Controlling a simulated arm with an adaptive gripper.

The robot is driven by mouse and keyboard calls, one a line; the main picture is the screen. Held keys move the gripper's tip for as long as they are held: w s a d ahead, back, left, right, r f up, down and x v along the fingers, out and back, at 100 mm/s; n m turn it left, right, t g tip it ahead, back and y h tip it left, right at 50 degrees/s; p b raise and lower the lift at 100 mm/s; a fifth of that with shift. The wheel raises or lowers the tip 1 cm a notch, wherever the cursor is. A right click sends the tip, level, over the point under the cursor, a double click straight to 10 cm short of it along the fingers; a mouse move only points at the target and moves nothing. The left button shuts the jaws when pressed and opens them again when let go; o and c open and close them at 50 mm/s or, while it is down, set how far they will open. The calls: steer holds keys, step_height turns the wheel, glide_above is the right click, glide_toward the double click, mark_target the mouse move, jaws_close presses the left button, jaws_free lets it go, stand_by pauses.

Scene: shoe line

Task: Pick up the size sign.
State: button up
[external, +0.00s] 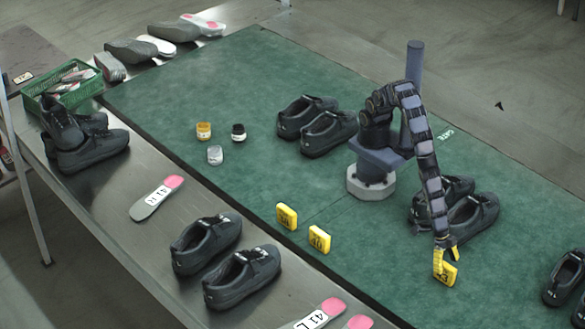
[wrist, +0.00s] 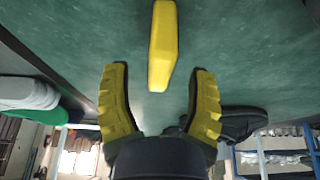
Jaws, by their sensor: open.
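A yellow size sign (external: 447,274) with dark digits stands on the green mat (external: 300,180) at the lower right. My gripper (external: 445,257) is right at this sign, pointing down, and partly hides it. In the wrist view the sign (wrist: 162,45) is a plain yellow block seen nearly edge-on. It lies between and beyond the yellow fingertips of my gripper (wrist: 160,72), with a gap on each side. My gripper is open and holds nothing. Two similar yellow signs stand near the mat's front edge, one (external: 286,216) left of the other (external: 319,239).
A pair of dark shoes (external: 472,217) stands just behind my gripper, and another (external: 565,277) at the right edge. Another pair (external: 315,125) is left of my base. Small jars (external: 204,131) stand at the mat's left. The mat between the signs is clear.

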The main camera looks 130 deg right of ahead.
steer(key=x, duration=0.2)
steer(key=shift+a+f, duration=0.1)
steer(key=shift+f, duration=0.15)
jaws_close()
steer(key=shift+r, duration=0.1)
steer(key=shift+r, duration=0.2)
steer(key=v, duration=0.3)
steer(key=shift+a+r, duration=0.25)
steer(key=shift+r, duration=0.15)
steer(key=s+d+r, duration=0.4)
steer(key=d+r, duration=0.5)
steer(key=d, duration=0.3)
steer(key=shift+s+d, duration=0.25)
steer(key=shift+s, duration=0.1)
